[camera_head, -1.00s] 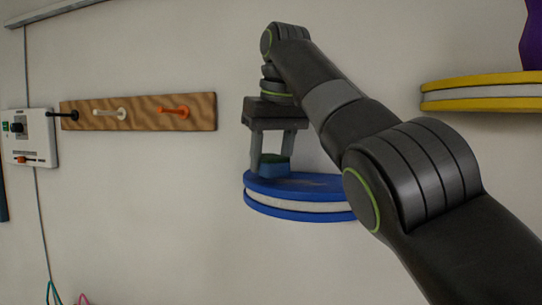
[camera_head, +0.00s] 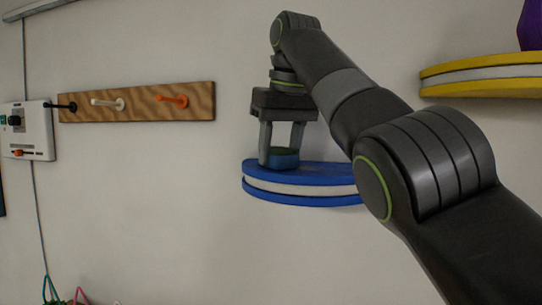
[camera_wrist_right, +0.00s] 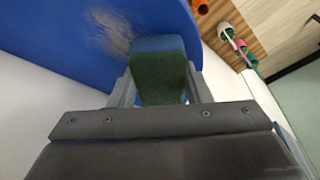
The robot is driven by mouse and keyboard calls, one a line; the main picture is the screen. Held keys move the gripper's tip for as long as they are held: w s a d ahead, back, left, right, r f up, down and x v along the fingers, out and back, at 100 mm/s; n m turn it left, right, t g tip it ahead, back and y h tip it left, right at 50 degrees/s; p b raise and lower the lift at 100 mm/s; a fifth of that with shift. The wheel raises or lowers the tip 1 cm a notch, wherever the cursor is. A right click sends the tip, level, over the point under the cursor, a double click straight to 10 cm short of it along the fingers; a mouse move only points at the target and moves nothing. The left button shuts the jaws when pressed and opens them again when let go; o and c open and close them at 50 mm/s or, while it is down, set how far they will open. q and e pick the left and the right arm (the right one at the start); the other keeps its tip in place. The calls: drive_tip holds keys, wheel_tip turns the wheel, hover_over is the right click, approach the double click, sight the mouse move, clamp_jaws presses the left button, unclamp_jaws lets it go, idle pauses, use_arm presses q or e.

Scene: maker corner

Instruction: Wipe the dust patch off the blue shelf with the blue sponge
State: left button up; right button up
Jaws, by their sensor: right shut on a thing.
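My right gripper (camera_head: 281,158) is shut on the blue sponge (camera_head: 285,153), which has a green face turned toward the gripper. It holds the sponge at the top of the round blue shelf (camera_head: 300,190), near its left side. In the right wrist view the sponge (camera_wrist_right: 160,78) sits between the two fingers over the blue shelf (camera_wrist_right: 45,45). The grey dust patch (camera_wrist_right: 110,30) lies on the shelf just beside the sponge, up and left of it. I cannot tell whether the sponge touches the shelf surface. My left gripper is out of view.
A yellow shelf (camera_head: 485,75) with a purple object (camera_head: 532,25) is at the right. A wooden peg rail (camera_head: 140,103) with black, white and orange pegs is on the wall at the left, beside a white control box (camera_head: 30,130). The wall between rail and shelf is clear.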

drive_tip(key=shift+s+d+b, duration=0.2)
drive_tip(key=shift+d+b, duration=0.2)
drive_tip(key=shift+d, duration=0.35)
drive_tip(key=shift+f, duration=0.15)
